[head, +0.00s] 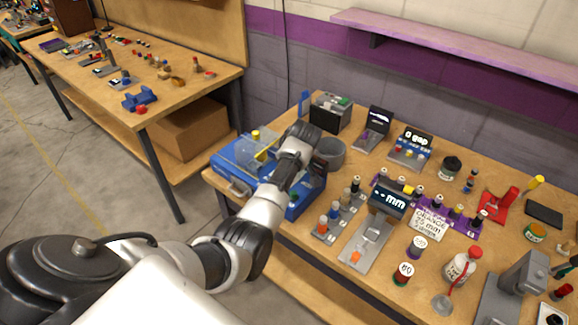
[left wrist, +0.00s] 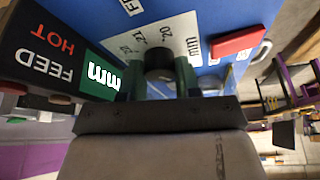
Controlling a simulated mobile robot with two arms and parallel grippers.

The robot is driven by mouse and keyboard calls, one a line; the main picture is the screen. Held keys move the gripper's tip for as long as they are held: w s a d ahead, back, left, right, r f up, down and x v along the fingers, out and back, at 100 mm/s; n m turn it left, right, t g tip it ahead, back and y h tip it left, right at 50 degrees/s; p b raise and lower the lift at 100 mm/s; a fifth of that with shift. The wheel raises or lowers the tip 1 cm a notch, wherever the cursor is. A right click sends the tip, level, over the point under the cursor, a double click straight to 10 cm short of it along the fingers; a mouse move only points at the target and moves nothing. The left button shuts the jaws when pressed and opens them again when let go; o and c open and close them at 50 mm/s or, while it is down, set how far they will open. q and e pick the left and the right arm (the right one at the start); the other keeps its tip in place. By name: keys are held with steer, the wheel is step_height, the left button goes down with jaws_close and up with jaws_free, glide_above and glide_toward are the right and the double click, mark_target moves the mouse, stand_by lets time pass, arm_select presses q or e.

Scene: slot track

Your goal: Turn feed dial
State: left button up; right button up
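The blue machine (head: 232,155) stands at the left end of the near bench, partly hidden by my left arm. In the left wrist view its blue face (left wrist: 235,12) carries a white scale label (left wrist: 180,28) with numbers and "mm". The feed dial (left wrist: 160,62) is a dark round knob at that label. The fingers of my left gripper (left wrist: 160,72) lie one on each side of the knob, with no clear gap, so it looks shut on it. The head view hides the dial and fingertips behind my arm. My right gripper is not in view.
Beside the label is a black panel (left wrist: 45,55) reading "FEED" and "HOT", and a red bar (left wrist: 238,43). A grey cup (head: 330,152) and a dark box (head: 330,112) stand close to my wrist. Small parts and displays crowd the bench to the right.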

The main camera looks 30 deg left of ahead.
arm_select(q)
steer(key=c, duration=0.4)
steer(key=shift+r+m+t+p, duration=0.2)
steer(key=shift+m+t+p, duration=0.1)
steer(key=shift+m+p, duration=0.55)
steer(key=m+p, duration=0.2)
steer(key=shift+t+h+p, duration=0.3)
steer(key=shift+p, duration=0.05)
steer(key=shift+m+t+h+p, duration=0.3)
steer(key=shift+m+p, duration=0.6)
steer(key=shift+m, duration=0.15)
steer(key=shift+f+m+t+p, duration=0.1)
steer(key=shift+m+t+p, duration=0.2)
steer(key=shift+m+p, duration=0.45)
steer(key=shift+m+h, duration=0.4)
steer(key=shift+m, duration=0.05)
steer(key=o, duration=1)
steer(key=shift+c, duration=0.2)
